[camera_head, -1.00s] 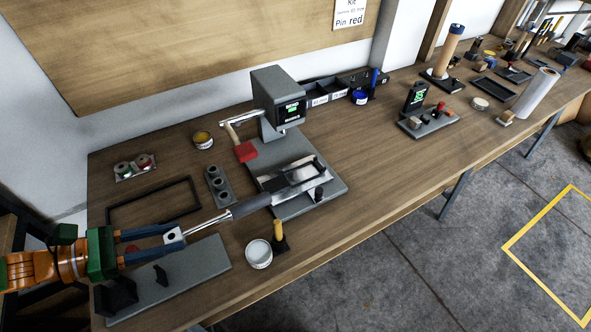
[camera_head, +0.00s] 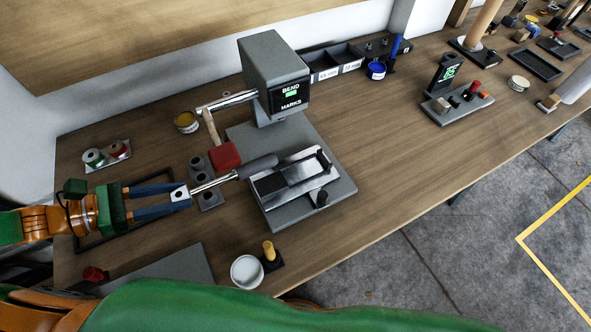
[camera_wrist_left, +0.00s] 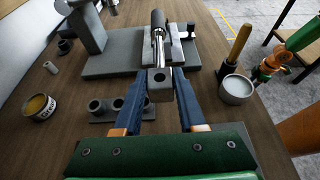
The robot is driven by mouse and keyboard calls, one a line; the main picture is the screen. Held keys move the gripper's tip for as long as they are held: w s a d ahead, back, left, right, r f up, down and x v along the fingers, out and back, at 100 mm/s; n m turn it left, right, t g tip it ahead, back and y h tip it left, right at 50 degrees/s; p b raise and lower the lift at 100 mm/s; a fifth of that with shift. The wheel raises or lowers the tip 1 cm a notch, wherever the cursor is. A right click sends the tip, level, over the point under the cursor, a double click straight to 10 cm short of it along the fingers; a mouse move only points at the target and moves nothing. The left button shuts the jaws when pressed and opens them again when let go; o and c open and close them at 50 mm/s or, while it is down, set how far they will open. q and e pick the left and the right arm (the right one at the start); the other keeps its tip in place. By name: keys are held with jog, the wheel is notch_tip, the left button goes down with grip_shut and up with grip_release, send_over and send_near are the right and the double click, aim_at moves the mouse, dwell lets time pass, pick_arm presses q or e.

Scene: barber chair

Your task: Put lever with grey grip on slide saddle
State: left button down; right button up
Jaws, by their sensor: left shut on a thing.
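My left gripper (camera_head: 184,195) is shut on the pale end block of the lever (camera_head: 210,184). The lever has a shiny metal rod and a dark grey grip (camera_head: 258,166). It points right, with the grip over the left edge of the bending machine's slide (camera_head: 322,182). A dark, flat saddle (camera_head: 300,172) sits on this bright slide. In the left wrist view, the end block (camera_wrist_left: 160,82) is between the blue fingers, and the grip (camera_wrist_left: 158,22) points away over the machine. Contact between grip and saddle cannot be told. My right gripper is not visible.
The machine head (camera_head: 273,75) stands behind the slide, with a red-headed mallet (camera_head: 225,156) beside it. A grey holed block (camera_head: 208,200) lies under the lever. A white cup (camera_head: 247,271) and a yellow-handled tool (camera_head: 269,252) stand in front.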

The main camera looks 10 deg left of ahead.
pick_arm(q)
jog(key=f+b, duration=0.1)
jog(key=f, duration=0.1)
jog(key=s+f+b, duration=0.1)
jog(key=f+b, duration=0.1)
jog(key=shift+f+b, duration=0.3)
jog(key=shift+f, duration=0.1)
jog(key=shift+w+d+f, duration=0.15)
jog(key=shift+w, duration=0.2)
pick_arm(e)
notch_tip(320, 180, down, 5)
pick_arm(q)
jog(key=w+d+r+p, duration=0.1)
jog(key=w+d+p, duration=0.1)
jog(key=w+d, duration=0.55)
jog(key=p, duration=0.4)
send_over(265, 186)
jog(key=shift+r, duration=0.1)
jog(key=shift+w+d+f, duration=0.1)
jog(key=shift+d+f, duration=0.05)
jog(key=shift+f, duration=1.05)
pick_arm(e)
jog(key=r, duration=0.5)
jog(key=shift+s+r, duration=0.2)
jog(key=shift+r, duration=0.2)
pick_arm(q)
jog(key=shift+f, duration=0.1)
